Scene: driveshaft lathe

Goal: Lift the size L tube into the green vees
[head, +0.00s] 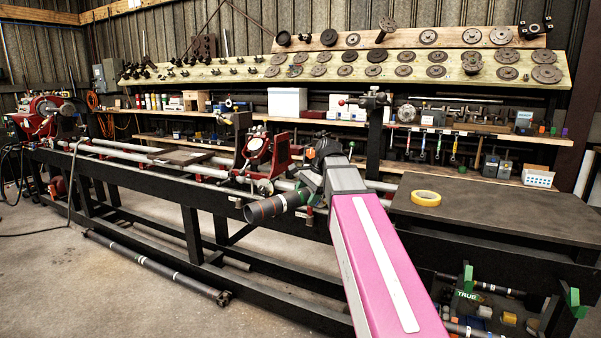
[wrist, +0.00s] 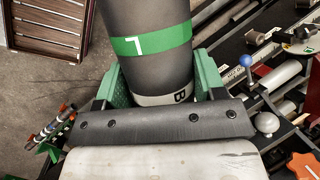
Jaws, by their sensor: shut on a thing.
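The size L tube (wrist: 150,65) is dark grey, with a green band marked L and a pale band near my end. My gripper (wrist: 158,80) is shut on it, with a green finger on each side. In the head view the tube (head: 278,205) juts left from my gripper (head: 308,190), above the floor in front of the lathe bench. Its grey open end faces left. The green vees (head: 468,276) stand at the lower right, with another green piece (head: 575,302) further right. They are well apart from the tube.
The lathe bench (head: 190,192) runs along the back with a red-framed rest (head: 258,152) near my gripper. A grey tabletop (head: 490,215) with yellow tape (head: 426,198) lies right of my arm. A long shaft (head: 155,265) lies low along the bench. A wooden pallet (wrist: 50,28) shows at upper left.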

